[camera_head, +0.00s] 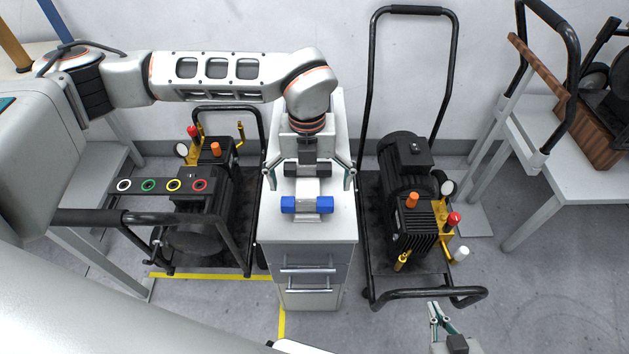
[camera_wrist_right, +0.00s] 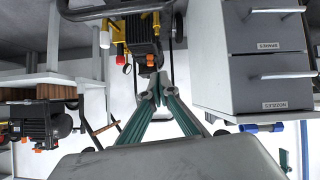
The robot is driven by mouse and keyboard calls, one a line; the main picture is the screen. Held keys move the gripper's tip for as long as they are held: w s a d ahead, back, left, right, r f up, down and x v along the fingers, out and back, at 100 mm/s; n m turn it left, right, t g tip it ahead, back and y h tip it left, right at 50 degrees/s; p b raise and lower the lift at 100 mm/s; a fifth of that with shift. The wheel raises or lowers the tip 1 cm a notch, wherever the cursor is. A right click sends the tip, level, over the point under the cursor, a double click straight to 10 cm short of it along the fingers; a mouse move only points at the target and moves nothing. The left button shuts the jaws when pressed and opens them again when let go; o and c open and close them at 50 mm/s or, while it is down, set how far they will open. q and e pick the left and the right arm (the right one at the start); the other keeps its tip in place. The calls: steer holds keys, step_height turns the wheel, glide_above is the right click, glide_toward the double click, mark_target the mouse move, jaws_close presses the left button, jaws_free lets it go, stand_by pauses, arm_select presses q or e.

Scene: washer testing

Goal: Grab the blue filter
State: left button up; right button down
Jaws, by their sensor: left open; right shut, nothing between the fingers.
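The blue filter (camera_head: 288,205) lies crosswise at the front of a light holder on the narrow cabinet, its two blue ends showing.
The cabinet (camera_head: 338,238) stands between two black pump carts (camera_head: 238,262) and (camera_head: 365,275) with tall handles. A bar with coloured rings (camera_head: 160,186) crosses the left cart. A table (camera_head: 560,190) stands at right. The cabinet top's front is clear.

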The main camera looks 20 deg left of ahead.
mark_target(307, 200)
arm_select(q)
steer(key=shift+w+a+f, duration=0.35)
steer(key=shift+w+f, duration=0.05)
steer(key=shift+f, duration=0.15)
steer(key=shift+s+f, duration=0.2)
steer(key=shift+f, duration=0.4)
step_height(307, 200, down, 4)
steer(key=shift+s+f, duration=0.1)
steer(key=shift+s, duration=0.05)
steer(key=shift+f, duration=0.4)
steer(key=c, duration=1.1)
arm_select(e)
steer(key=shift+s+f, duration=0.55)
steer(key=shift+s, duration=0.1)
